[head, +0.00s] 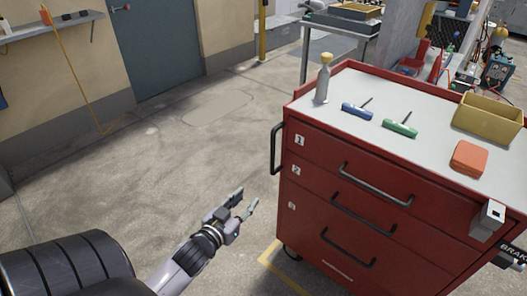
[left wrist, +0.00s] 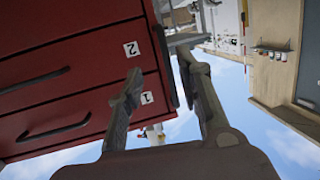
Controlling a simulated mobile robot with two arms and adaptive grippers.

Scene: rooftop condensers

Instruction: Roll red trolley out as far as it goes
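The red trolley (head: 320,210) stands at the right in the head view, with numbered drawers and black bar handles. A black vertical handle (head: 275,148) sticks out at its left edge. My left gripper (head: 248,199) is open and empty, low in front of the trolley's left side and apart from the handle. In the left wrist view, the trolley's drawer front (left wrist: 70,70) fills the left, and a dark upright bar (left wrist: 166,62), likely the side handle, shows between my open fingers (left wrist: 161,68).
On the trolley top stand a bottle (head: 323,82), a blue T-handle tool (head: 357,111), a green one (head: 400,128), an orange block (head: 468,158) and a yellow bin (head: 487,118). Concrete floor (head: 150,170) is clear to the left.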

